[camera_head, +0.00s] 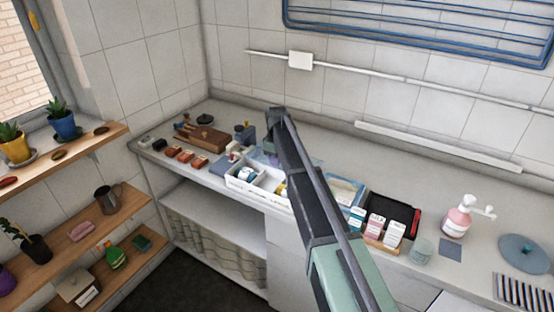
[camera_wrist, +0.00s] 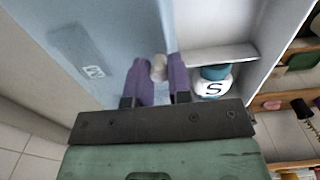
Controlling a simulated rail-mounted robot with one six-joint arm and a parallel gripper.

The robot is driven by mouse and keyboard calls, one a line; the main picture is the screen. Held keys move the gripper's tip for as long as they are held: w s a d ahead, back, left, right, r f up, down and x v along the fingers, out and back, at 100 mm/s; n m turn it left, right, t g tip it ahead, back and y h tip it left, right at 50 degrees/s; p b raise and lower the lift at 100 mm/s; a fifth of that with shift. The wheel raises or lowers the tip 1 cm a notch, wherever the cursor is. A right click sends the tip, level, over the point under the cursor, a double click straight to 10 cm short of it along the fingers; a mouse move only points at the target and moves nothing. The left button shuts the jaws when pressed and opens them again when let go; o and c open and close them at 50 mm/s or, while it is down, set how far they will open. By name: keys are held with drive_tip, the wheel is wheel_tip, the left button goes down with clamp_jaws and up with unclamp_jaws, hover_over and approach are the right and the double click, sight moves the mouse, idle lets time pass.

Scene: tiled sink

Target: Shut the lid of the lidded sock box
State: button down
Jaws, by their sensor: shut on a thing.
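The sock box (camera_head: 250,190) is a white, divided box on the counter, with rolled socks in it. Its blue-grey lid (camera_head: 262,157) shows partly behind my arm, raised at the box's back. In the wrist view the lid (camera_wrist: 110,30) fills the upper left, and a white and teal sock roll (camera_wrist: 212,82) marked S lies in a compartment at right. My gripper (camera_wrist: 162,64) has its purple fingers closed around a small pale knob (camera_wrist: 158,69) at the lid. In the head view my arm hides the fingers and part of the box.
A brown wooden case (camera_head: 201,138) and several small reddish blocks lie left of the box. Right of it stand small cartons (camera_head: 375,226), a black and red tray (camera_head: 398,209), a glass (camera_head: 421,250) and a pink soap pump (camera_head: 457,220). A tiled wall bounds the counter behind.

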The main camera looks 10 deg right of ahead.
drive_tip(key=s+a, duration=0.2)
drive_tip(key=s, duration=0.1)
drive_tip(key=s+a, duration=0.6)
drive_tip(key=shift+s, duration=0.15)
drive_tip(key=c, duration=1)
unclamp_jaws()
drive_tip(key=shift+s+a, duration=0.1)
drive_tip(key=shift+a, duration=0.05)
drive_tip(key=shift+c, duration=0.2)
wheel_tip(320, 180, up, 11)
drive_tip(key=p, duration=1.1)
drive_tip(key=shift+f, duration=0.15)
